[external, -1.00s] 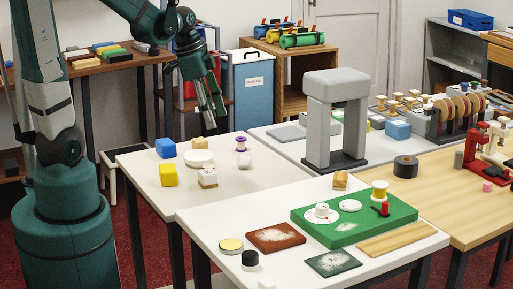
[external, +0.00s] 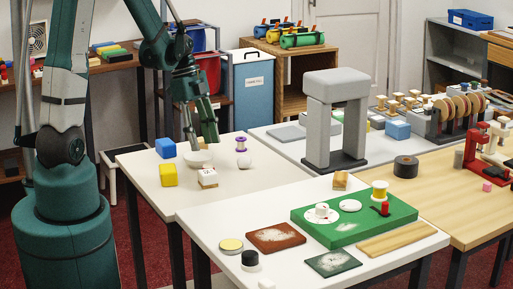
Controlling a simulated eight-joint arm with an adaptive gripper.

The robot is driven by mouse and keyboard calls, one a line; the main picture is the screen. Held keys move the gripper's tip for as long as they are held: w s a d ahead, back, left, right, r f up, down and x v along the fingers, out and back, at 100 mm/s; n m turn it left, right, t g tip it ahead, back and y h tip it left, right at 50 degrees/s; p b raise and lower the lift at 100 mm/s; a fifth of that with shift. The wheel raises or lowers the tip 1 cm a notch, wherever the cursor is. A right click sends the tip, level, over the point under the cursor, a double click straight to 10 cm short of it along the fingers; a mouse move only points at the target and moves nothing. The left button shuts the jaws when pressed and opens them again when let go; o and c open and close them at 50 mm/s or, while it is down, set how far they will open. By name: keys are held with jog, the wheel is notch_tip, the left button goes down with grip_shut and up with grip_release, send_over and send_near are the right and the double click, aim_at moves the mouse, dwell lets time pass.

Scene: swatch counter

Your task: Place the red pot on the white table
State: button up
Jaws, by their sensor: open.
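My gripper (external: 202,142) is open and points down just above the white bowl (external: 199,158) on the white table (external: 145,161). Nothing shows between its fingers. A small red piece (external: 384,209) stands on the green board (external: 345,235) on the front white table (external: 205,218). A red bin (external: 207,74) sits in the rack behind my arm, partly hidden by it.
Around the bowl are a blue block (external: 165,148), a yellow block (external: 168,176), a white block (external: 207,178), a white ball (external: 245,162) and a purple spool (external: 241,143). A grey arch (external: 337,120) stands to the right.

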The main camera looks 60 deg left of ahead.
jog(key=shift+s+a+f, duration=0.1)
jog(key=shift+a+f, duration=0.25)
jog(key=shift+f, duration=0.15)
jog(key=shift+x, duration=1.3)
jog(key=shift+b, duration=0.3)
jog(key=shift+b+x, duration=0.6)
jog(key=shift+x, duration=2)
jog(key=shift+a, duration=0.15)
jog(key=c, duration=1)
jog(key=shift+c, duration=0.2)
